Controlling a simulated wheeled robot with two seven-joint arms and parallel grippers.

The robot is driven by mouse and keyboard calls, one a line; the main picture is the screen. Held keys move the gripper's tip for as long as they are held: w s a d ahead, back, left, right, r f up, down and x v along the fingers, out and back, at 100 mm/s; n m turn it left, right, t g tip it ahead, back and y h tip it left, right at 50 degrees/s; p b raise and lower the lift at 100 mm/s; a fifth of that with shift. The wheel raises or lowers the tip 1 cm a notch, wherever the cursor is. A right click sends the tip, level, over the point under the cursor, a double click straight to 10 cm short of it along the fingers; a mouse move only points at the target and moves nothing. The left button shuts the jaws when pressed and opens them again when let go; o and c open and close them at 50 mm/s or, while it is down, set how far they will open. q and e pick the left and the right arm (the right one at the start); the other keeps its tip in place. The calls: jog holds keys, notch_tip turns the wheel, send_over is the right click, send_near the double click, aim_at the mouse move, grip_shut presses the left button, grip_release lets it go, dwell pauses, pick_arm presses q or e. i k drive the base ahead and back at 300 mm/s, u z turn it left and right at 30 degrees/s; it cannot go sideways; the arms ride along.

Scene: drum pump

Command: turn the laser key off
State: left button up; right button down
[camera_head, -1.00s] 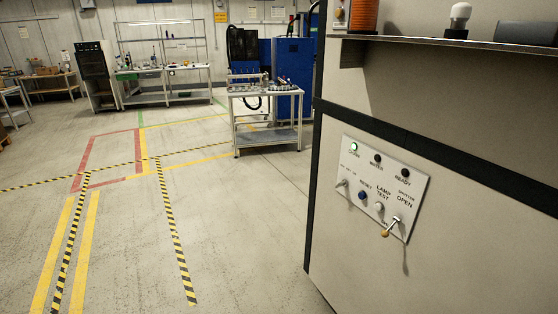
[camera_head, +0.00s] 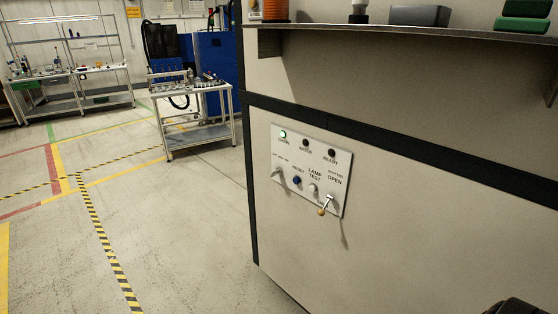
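A white control panel (camera_head: 291,190) is set in the beige cabinet side at the middle of the head view. Its key switch (camera_head: 278,171) is the small metal piece at the left of the lower row; its exact position is too small to tell. A green lamp (camera_head: 283,135) is lit at the top left, beside two dark lamps. A blue reset button (camera_head: 297,180), a white lamp test button (camera_head: 314,189) and a shutter lever with a brass-coloured knob (camera_head: 322,211) follow to the right. Neither gripper can be made out.
The beige cabinet (camera_head: 420,220) fills the right side. A shelf (camera_head: 400,33) above the panel carries an orange spool, a grey box and green pieces. A metal cart (camera_head: 190,115) stands behind left. The floor in front is clear. A dark shape is cut off at bottom right.

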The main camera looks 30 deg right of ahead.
aim_at(278, 171)
jog(key=u, duration=0.05)
jog(key=k, duration=0.6)
jog(key=z, duration=0.8)
jog(key=i, duration=0.7)
jog(key=z, duration=0.5)
jog(key=i, duration=0.6)
jog(key=u, duration=0.15)
